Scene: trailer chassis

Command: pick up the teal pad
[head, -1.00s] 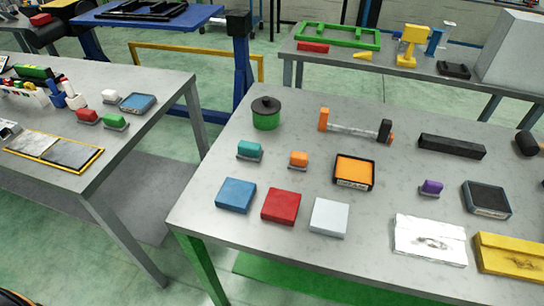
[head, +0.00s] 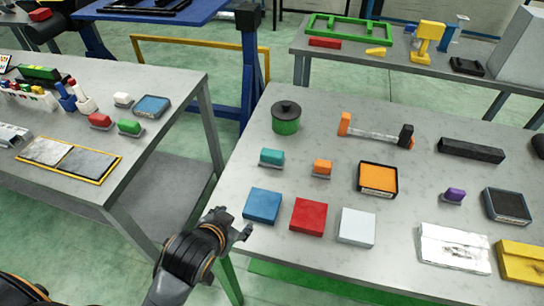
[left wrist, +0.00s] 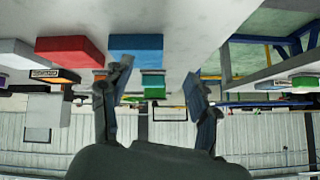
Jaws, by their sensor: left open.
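The teal pad (head: 271,157) is a small teal block on a grey base, lying on the right-hand table behind the blue box (head: 263,206). In the left wrist view, which looks upside down, the teal pad (left wrist: 153,80) shows small between my fingers, beyond the blue box (left wrist: 135,46). My left gripper (head: 244,232) is open and empty at the near left edge of this table, in front of the blue box and apart from the pad. My right gripper is not in view.
A red box (head: 309,216) and a white box (head: 356,227) stand beside the blue one. An orange pad (head: 322,167) lies right of the teal pad, and a green pot (head: 286,119) stands behind it. The left-hand table (head: 150,142) is across a gap.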

